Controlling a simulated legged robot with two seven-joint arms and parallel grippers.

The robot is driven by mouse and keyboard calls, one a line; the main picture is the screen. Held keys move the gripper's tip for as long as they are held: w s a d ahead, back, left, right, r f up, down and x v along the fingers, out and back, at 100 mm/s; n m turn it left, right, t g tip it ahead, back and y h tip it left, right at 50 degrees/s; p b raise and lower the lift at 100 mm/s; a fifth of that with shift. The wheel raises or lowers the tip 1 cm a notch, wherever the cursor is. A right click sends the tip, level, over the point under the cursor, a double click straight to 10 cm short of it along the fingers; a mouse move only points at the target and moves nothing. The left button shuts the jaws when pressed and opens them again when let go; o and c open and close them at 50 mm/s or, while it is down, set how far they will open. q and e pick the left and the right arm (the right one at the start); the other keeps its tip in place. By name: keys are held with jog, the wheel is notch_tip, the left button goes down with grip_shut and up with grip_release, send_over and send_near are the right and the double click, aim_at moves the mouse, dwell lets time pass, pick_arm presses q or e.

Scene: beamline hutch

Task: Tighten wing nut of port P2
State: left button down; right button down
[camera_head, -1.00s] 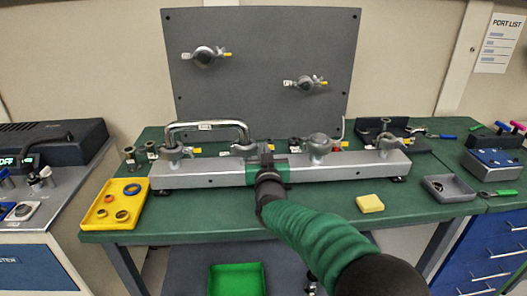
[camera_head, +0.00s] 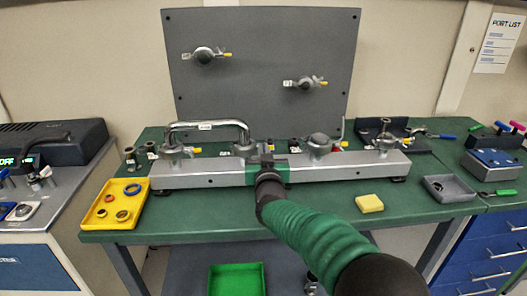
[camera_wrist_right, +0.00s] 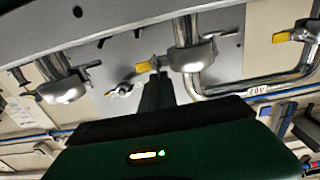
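The pipe's right-hand clamp (camera_head: 243,150) sits on the silver manifold bar, at the second port from the left. I cannot read its port label. In the right wrist view a clamp (camera_wrist_right: 190,55) holds the bent metal pipe, and its yellow-tipped wing nut (camera_wrist_right: 149,65) sits just beyond my fingers. My right gripper (camera_head: 267,160) is at the bar's front, just right of that clamp. In the wrist view its dark fingers (camera_wrist_right: 154,82) reach to the wing nut and seem to touch it. Whether they grip it is unclear. My left gripper is out of view.
The bent pipe (camera_head: 207,127) joins two ports on the manifold bar (camera_head: 215,178). A capped port (camera_head: 319,146) stands to the right. A yellow tray (camera_head: 110,218), a yellow block (camera_head: 369,203) and a grey tray (camera_head: 450,188) lie on the green bench.

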jog(key=shift+f, duration=0.45)
jog(key=shift+w+d+f+m+b, duration=0.15)
jog(key=shift+f+m+b, duration=0.35)
jog(key=shift+m+b, duration=2.95)
jog(key=shift+s+d+f+m+b, duration=0.1)
jog(key=shift+d+f+m+b, duration=0.3)
jog(key=shift+m+b, duration=3.1)
jog(key=shift+w+d+f+m+b, duration=0.1)
jog(key=shift+f+m+b, duration=0.95)
jog(key=shift+m, duration=4.3)
jog(key=shift+r+b, duration=0.5)
jog(key=c, duration=1.9)
grip_release()
jog(key=shift+r, duration=0.15)
